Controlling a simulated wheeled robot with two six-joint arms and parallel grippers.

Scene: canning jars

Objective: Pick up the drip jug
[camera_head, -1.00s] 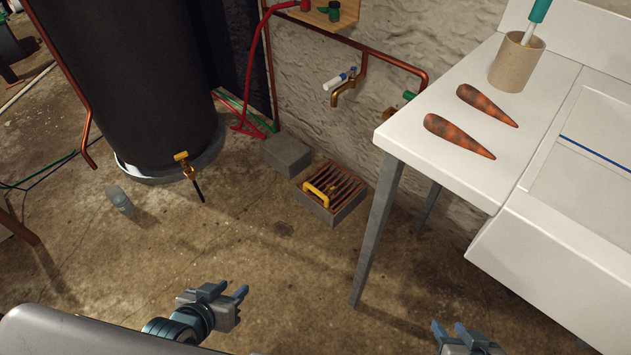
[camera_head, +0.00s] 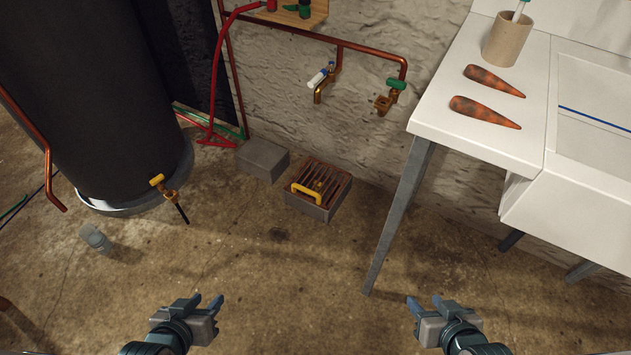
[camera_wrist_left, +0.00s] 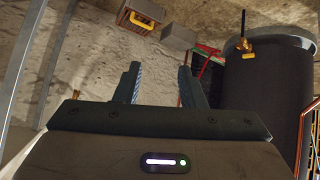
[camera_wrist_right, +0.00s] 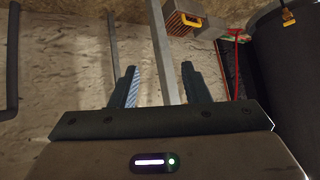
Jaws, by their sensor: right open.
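A small grey, see-through vessel (camera_head: 95,237) is on the floor at the left, in front of the dark tank; it looks like the drip jug, though its details are too small to make out. My left gripper (camera_head: 205,302) is open and empty over the floor, to the right of this vessel and nearer to me, well apart from it. My right gripper (camera_head: 425,303) is open and empty, farther right, near the foot of the table leg. The left wrist view shows the open left fingers (camera_wrist_left: 158,85), and the right wrist view the open right fingers (camera_wrist_right: 160,87). Neither shows the vessel.
The dark tank (camera_head: 95,100) has a yellow-handled drain tap (camera_head: 166,188) sticking out low. A slatted box with a yellow handle (camera_head: 319,190) and a grey block (camera_head: 262,160) stand by the wall. A white table (camera_head: 440,118) with a grey leg (camera_head: 398,215) is at right. Middle floor is clear.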

